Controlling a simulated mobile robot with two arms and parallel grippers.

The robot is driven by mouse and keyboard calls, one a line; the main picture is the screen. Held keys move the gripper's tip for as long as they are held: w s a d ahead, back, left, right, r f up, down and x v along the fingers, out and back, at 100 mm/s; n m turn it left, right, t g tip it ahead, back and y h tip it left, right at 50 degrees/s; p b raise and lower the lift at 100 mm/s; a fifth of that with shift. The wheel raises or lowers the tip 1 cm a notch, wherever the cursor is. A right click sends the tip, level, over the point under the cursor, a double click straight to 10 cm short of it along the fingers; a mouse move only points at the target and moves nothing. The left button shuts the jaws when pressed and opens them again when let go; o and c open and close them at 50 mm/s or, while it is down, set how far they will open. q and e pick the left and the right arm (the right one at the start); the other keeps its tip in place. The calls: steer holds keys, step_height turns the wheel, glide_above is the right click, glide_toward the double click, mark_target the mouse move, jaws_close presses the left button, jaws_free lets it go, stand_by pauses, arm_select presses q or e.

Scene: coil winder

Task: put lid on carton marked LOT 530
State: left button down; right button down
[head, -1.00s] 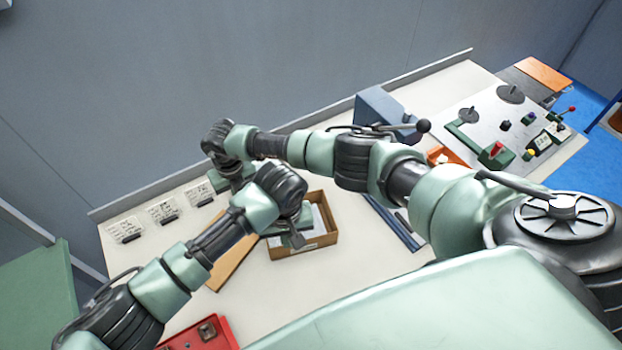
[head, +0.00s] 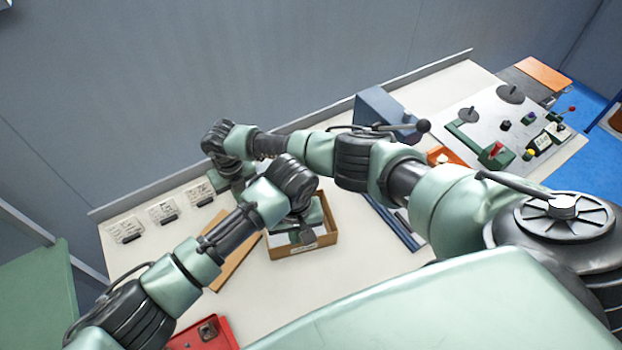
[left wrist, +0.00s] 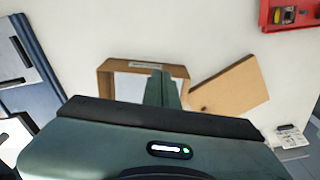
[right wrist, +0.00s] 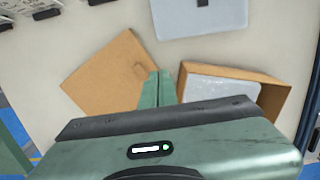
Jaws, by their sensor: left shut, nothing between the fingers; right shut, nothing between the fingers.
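An open brown carton (head: 327,240) stands mid-table with a pale flat content inside and a small label on its front wall. The label's text is too small to read. It also shows in the left wrist view (left wrist: 106,82) and right wrist view (right wrist: 272,98). A flat brown lid (head: 236,262) lies left of it; it shows in both wrist views (left wrist: 232,92) (right wrist: 105,78). My left gripper (head: 305,236) is shut and empty over the carton. My right gripper (head: 243,188) is shut and empty, behind the lid and partly hidden; its fingers (right wrist: 158,90) appear between lid and carton.
Several label cards (head: 163,212) stand at the back left. A red tray (head: 205,334) sits at the front left. A blue box (head: 374,108) and a machine panel (head: 500,125) are on the right. A pale grey flat item (right wrist: 200,18) lies behind the carton.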

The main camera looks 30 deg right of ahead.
arm_select(q)
steer(key=shift+s+d+r, duration=0.25)
steer(key=shift+d+r, duration=0.05)
steer(key=shift+d, duration=0.4)
arm_select(e)
steer(key=shift+a, duration=0.1)
